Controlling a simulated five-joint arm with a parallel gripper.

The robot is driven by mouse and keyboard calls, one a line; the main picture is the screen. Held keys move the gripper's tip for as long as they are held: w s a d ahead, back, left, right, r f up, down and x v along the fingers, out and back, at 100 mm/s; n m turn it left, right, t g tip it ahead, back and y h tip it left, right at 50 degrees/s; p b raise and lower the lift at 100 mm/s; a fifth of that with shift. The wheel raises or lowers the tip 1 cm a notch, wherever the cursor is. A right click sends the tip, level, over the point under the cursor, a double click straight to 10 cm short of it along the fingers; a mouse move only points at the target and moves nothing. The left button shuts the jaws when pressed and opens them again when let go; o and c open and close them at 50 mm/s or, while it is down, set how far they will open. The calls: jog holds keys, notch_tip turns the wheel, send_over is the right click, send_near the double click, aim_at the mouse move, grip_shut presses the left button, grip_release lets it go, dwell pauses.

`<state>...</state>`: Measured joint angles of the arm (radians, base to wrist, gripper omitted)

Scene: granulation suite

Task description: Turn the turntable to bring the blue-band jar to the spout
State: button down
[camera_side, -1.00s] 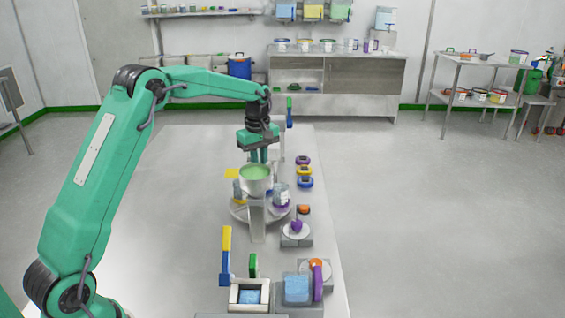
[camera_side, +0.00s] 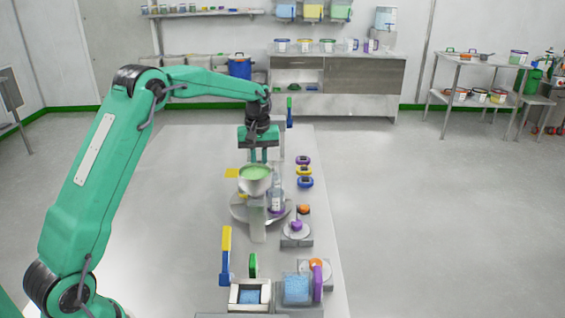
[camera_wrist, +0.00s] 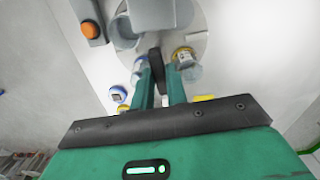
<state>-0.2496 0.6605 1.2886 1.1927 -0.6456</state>
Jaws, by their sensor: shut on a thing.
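The round grey turntable (camera_side: 238,213) stands mid-table in the side view and also shows at the top of the wrist view (camera_wrist: 200,22). A pale spout stand (camera_side: 257,222) with a green-topped funnel (camera_side: 255,175) hides much of it. My gripper (camera_side: 259,160) points down behind the funnel; in the wrist view (camera_wrist: 159,82) its fingers are shut on a dark upright peg (camera_wrist: 156,66). A blue-band jar (camera_wrist: 139,64) is partly hidden beside the left finger. A yellow-band jar (camera_wrist: 183,56) is beside the right finger. A purple-band jar (camera_side: 276,207) stands right of the spout stand.
Several coloured timers (camera_side: 304,170) line the table's right side. An orange knob (camera_side: 303,209) and a purple knob (camera_side: 296,225) are nearer. The table's left side is mostly clear.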

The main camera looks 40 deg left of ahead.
jog(key=shift+r+m, duration=0.1)
jog(key=shift+m, duration=14)
jog(key=c, duration=1.4)
grip_release()
